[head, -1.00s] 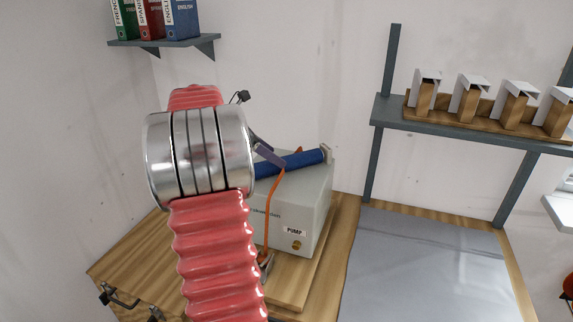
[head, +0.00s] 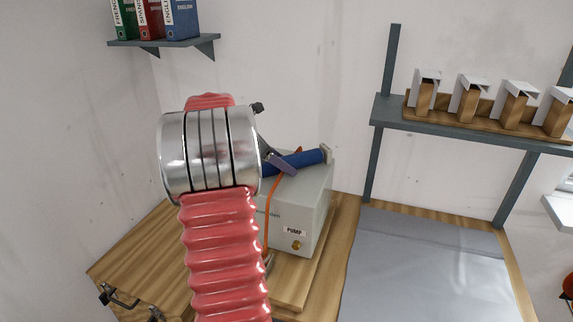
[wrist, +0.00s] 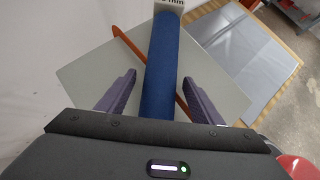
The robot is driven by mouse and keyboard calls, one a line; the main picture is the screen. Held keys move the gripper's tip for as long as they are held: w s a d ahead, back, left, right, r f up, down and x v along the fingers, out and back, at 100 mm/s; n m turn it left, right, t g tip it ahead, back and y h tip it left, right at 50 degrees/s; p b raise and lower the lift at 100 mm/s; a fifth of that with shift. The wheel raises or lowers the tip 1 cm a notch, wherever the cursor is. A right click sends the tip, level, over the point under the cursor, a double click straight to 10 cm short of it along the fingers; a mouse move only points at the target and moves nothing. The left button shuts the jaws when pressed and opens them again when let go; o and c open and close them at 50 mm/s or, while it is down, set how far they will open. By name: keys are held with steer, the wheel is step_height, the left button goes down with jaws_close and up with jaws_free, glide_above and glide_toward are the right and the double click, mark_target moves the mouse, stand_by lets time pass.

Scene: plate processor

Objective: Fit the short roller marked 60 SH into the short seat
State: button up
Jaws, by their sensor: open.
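A blue roller (head: 308,159) lies across the top of the grey plate processor (head: 318,190), which has a PUMP label. In the wrist view the blue roller (wrist: 160,70) runs lengthwise between the two purple fingers of my open gripper (wrist: 160,88), apart from both. A white end piece at its far end carries partly cut-off lettering ending in "mm". In the head view one finger of my gripper (head: 280,163) shows in front of the roller; my arm hides the roller's left end. I cannot make out a 60 SH mark or the short seat.
An orange hose (head: 267,215) hangs down the processor's front and crosses under the roller in the wrist view. A grey mat (head: 425,260) lies clear on the bench at right. A shelf (head: 480,133) with several white-topped holders is above it.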

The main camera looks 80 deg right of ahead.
jaws_close()
stand_by(0.7)
